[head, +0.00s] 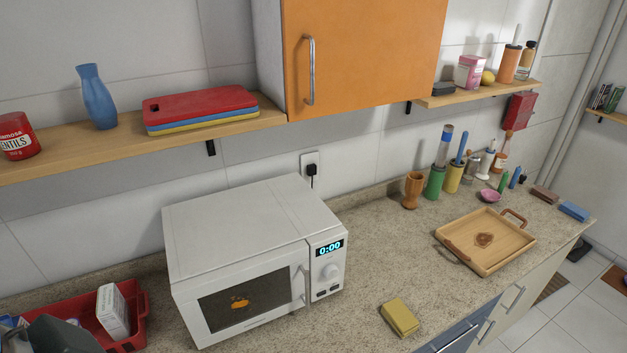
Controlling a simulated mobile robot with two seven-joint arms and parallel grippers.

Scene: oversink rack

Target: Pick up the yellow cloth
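The yellow cloth (400,317) looks like a small folded block. It lies flat on the speckled stone counter (365,265), near the front edge, to the right of the microwave and above the blue-grey drawer front. Nothing covers it. No gripper fingers of mine can be made out in the head view, and nothing touches the cloth. A dark grey rounded shape (62,336) shows at the bottom left over the red bin; I cannot tell what it is.
A white microwave (235,235) stands left of the cloth. A red bin (136,312) with a box is at bottom left. A wooden tray (500,255) lies at right. Several bottles and tools stand along the wall. An orange cabinet (365,50) hangs above. The counter around the cloth is clear.

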